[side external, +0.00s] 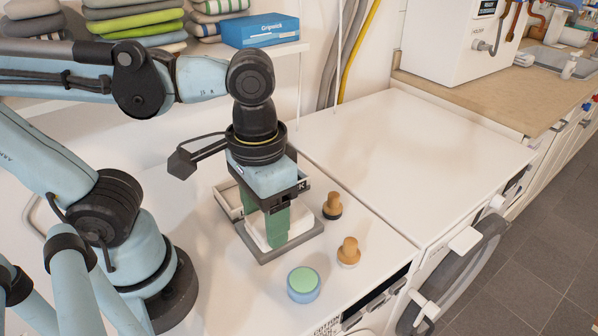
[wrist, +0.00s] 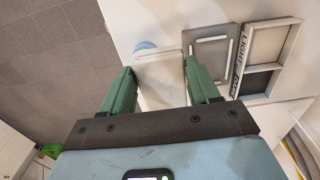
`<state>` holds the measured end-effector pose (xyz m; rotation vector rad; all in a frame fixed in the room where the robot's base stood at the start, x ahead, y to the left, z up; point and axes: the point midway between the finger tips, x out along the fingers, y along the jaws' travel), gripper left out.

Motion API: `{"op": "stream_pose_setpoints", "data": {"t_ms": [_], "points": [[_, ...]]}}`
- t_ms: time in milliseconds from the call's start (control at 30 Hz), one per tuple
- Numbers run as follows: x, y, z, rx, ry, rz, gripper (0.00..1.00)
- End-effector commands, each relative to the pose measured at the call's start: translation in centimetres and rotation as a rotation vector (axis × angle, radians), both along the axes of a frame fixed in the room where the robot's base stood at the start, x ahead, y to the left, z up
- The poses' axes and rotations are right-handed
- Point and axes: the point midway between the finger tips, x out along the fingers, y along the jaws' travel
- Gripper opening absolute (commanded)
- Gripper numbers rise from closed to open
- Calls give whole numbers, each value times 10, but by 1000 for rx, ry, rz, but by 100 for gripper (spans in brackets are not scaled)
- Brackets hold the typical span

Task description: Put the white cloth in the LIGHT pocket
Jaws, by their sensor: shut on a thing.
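My gripper (side external: 277,224) has green fingers pointing down over a grey board (side external: 300,233). In the wrist view my gripper (wrist: 162,85) is shut on the white cloth (wrist: 161,83), a pale flat piece spanning between the fingers. In the side view the white cloth (side external: 254,231) shows low beside the fingers, close above or on the grey board; I cannot tell whether it touches. The grey board (wrist: 207,48) lies to the right in the wrist view. Beyond it is a two-pocket tray (wrist: 285,22) lettered LIGHT and DARK. The LIGHT pocket (wrist: 268,45) is the upper one and looks empty.
Two wooden-topped pegs (side external: 332,205) (side external: 348,252) and a round green-topped blue tub (side external: 303,284) stand near the board. Folded cloths (side external: 135,20) and a blue box (side external: 262,31) sit on a shelf behind. The white top to the right (side external: 400,150) is clear.

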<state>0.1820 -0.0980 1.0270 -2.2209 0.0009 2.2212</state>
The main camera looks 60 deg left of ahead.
Motion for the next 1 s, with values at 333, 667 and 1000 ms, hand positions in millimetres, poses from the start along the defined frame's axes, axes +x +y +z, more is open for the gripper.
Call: {"op": "stream_pose_setpoints", "data": {"t_ms": [333, 667, 1000], "points": [[76, 32, 27, 0, 0, 12, 32], [140, 86, 37, 0, 0, 6, 32], [131, 99, 34, 0, 0, 0, 32]]}}
